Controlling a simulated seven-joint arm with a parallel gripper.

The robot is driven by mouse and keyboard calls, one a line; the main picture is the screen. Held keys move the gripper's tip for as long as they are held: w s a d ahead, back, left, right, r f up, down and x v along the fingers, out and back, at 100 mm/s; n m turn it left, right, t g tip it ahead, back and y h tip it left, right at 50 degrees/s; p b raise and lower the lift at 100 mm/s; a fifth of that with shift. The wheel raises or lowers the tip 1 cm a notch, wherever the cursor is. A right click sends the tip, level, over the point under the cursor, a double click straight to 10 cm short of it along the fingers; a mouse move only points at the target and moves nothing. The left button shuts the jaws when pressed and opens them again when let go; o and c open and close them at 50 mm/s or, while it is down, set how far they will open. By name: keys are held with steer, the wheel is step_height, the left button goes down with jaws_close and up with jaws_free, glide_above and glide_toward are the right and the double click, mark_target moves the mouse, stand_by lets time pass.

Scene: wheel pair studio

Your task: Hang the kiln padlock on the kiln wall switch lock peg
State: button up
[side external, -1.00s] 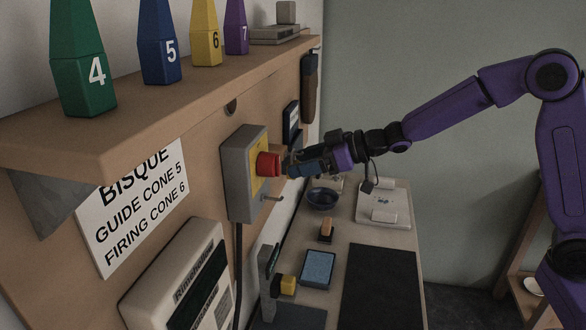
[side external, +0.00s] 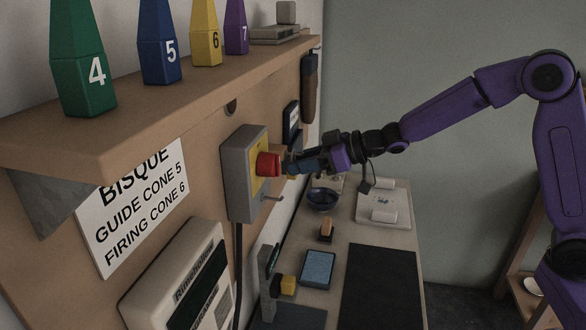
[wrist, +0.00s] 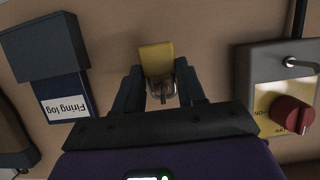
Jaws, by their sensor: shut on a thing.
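The kiln padlock has a yellow body and a metal shackle (wrist: 162,92). In the wrist view its body (wrist: 156,58) sits between my fingertips, with the shackle on the side toward my palm. My gripper (wrist: 158,74) is shut on it, close to the wooden wall panel. In the side view my gripper (side external: 290,163) is just behind the red knob, which partly hides the padlock. The grey wall switch box (side external: 238,174) has a yellow plate and a red knob (side external: 268,164). The thin metal lock peg (side external: 273,198) sticks out below the knob; it also shows in the wrist view (wrist: 301,64), right of my gripper.
A firing log holder (wrist: 45,48) is on the panel left of my gripper in the wrist view. A shelf (side external: 180,93) with several numbered cones overhangs the switch. Below is a bench with a bowl (side external: 322,199), a stamp (side external: 327,229) and a blue pad (side external: 318,268).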

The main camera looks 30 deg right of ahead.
steer(key=shift+r, duration=0.1)
steer(key=shift+r, duration=0.55)
steer(key=shift+s+d, duration=1.15)
stand_by(0.5)
steer(key=shift+s+d, duration=0.65)
steer(key=shift+s, duration=0.05)
steer(key=shift+o, duration=0.9)
steer(key=shift+c, duration=0.4)
